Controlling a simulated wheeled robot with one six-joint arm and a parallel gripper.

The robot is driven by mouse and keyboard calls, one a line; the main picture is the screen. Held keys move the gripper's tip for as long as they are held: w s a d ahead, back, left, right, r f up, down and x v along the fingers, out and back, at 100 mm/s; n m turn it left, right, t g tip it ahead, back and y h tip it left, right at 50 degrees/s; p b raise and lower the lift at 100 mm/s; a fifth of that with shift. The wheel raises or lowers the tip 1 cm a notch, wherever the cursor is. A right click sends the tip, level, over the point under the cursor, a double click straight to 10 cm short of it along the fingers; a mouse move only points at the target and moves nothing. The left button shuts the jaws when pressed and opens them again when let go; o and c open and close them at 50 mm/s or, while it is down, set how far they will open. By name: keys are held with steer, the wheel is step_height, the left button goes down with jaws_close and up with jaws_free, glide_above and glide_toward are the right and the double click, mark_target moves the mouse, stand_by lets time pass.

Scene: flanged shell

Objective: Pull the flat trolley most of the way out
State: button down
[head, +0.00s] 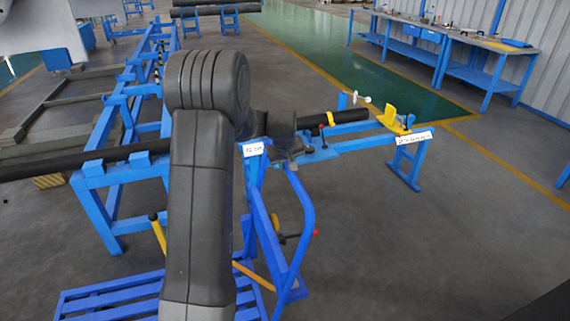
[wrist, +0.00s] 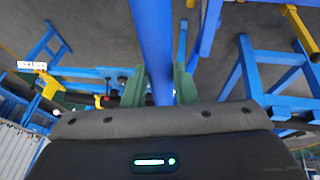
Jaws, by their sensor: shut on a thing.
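The flat trolley seems to be the low blue slatted deck (head: 100,303) at the bottom left of the head view. A bent blue tube frame (head: 302,205) stands at its right side, but my arm hides where they join. My gripper (head: 290,155) is at the top of this frame in the head view. In the wrist view, my gripper (wrist: 160,88) is shut on a blue tube (wrist: 151,40) running between its two grey-green fingers. The tube appears to be the top of the bent frame. The trolley's wheels are not visible.
A long blue rack (head: 97,205) bearing a dark pipe (head: 55,163) stands at left. A blue stand with a yellow block (head: 393,118) is at right. Workbenches (head: 460,45) line the back right. The grey floor (head: 450,240) at right is clear.

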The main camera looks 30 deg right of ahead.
steer(key=c, duration=1.2)
jaws_free()
steer(key=shift+o, duration=0.2)
steer(key=b+v, duration=0.1)
steer(key=v, duration=1.2)
steer(key=shift+r+b, duration=0.3)
steer(key=shift+r, duration=0.05)
steer(key=shift+s+a, duration=0.1)
steer(key=shift+a, duration=0.05)
steer(key=p+x, duration=0.1)
steer(key=x, duration=1.2)
steer(key=shift+f+p, duration=0.3)
steer(key=shift+f, duration=0.05)
steer(key=shift+r, duration=0.1)
